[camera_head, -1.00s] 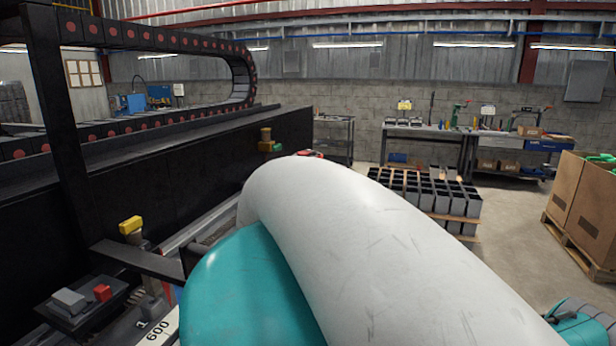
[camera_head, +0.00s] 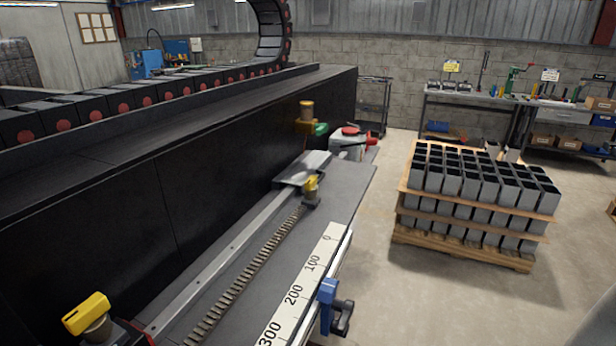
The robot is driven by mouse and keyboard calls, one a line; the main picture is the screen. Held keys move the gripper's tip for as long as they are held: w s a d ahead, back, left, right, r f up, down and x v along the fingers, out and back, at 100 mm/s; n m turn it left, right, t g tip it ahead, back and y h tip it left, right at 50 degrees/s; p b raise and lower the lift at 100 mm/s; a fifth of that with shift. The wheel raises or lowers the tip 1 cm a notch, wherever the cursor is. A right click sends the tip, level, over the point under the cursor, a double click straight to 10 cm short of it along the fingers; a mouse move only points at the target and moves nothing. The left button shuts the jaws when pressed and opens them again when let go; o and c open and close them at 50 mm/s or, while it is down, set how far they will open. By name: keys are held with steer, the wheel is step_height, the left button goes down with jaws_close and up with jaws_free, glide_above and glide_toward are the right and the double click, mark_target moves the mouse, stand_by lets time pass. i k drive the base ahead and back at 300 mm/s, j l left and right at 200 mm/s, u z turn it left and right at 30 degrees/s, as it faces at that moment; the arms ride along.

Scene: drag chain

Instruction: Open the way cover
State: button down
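I cannot tell for sure which part is the way cover. A small grey plate (camera_head: 303,168) lies across the far end of the rail, against the long black machine side (camera_head: 215,180). A yellow-topped part (camera_head: 311,188) stands just in front of it, at the far end of a toothed rack (camera_head: 245,273). The drag chain (camera_head: 150,100), black with red dots, runs along the top of the machine and curves up at the back. My gripper and arm are not in view.
A numbered scale (camera_head: 293,294) and a blue clamp-like part (camera_head: 328,292) line the bed's right edge. A yellow part (camera_head: 86,313) is at the lower left. A pallet of grey boxes (camera_head: 475,190) stands right. Open floor (camera_head: 385,295) lies between.

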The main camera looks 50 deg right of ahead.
mark_target(314, 164)
steer(key=z, duration=1)
steer(key=i+l, duration=0.35)
steer(key=l, duration=0.15)
steer(key=i+l+z, duration=0.1)
steer(key=i+l, duration=0.25)
steer(key=k+l+z, duration=0.15)
steer(key=i+u, duration=0.15)
